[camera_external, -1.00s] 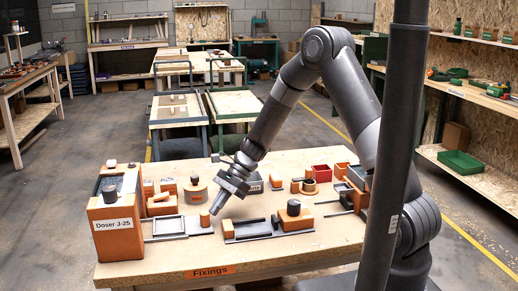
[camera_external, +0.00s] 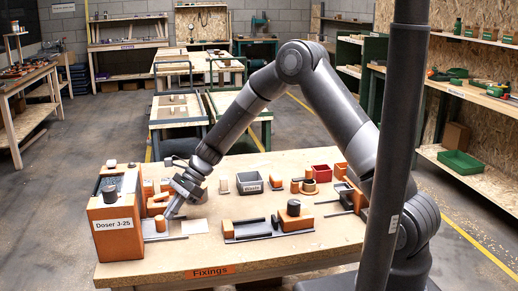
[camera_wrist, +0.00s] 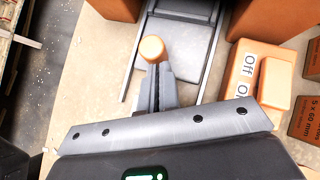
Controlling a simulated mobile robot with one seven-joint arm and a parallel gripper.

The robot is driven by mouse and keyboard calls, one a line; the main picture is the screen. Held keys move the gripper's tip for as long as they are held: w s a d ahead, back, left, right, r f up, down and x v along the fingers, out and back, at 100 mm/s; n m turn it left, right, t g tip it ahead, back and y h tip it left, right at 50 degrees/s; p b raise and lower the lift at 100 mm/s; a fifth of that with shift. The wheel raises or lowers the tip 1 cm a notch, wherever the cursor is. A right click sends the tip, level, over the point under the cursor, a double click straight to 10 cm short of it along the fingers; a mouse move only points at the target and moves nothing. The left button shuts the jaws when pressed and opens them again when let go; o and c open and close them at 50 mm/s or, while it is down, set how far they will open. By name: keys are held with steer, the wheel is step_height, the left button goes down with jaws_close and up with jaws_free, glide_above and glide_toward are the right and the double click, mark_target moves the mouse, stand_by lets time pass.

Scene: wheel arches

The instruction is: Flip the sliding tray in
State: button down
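The sliding tray (camera_wrist: 185,50) is a grey plate between two thin rails. It lies against the orange box labelled Doser J-25 (camera_external: 115,226), partly under my gripper in the external view. An orange round-topped knob (camera_wrist: 152,48) stands at the tray's near end; it also shows in the external view (camera_external: 160,224). My gripper (camera_wrist: 157,76) points down at the tray, with its fingers together right beside the knob. The fingertips appear to touch the knob's side, but I cannot tell for sure. Nothing shows between the fingers.
An orange Off/On switch block (camera_wrist: 244,72) stands right of the tray in the wrist view. A grey fixture with orange blocks (camera_external: 252,229) lies to the right on the table (camera_external: 190,258). A grey bin (camera_external: 249,183) and a red bin (camera_external: 321,173) stand farther back.

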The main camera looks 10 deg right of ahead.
steer(key=shift+s+a, duration=0.15)
steer(key=shift+s, duration=0.05)
steer(key=w+d, duration=0.2)
steer(key=d, duration=0.1)
steer(key=shift+d, duration=0.3)
steer(key=v, duration=1)
steer(key=shift+d, duration=0.15)
steer(key=shift+w, duration=0.15)
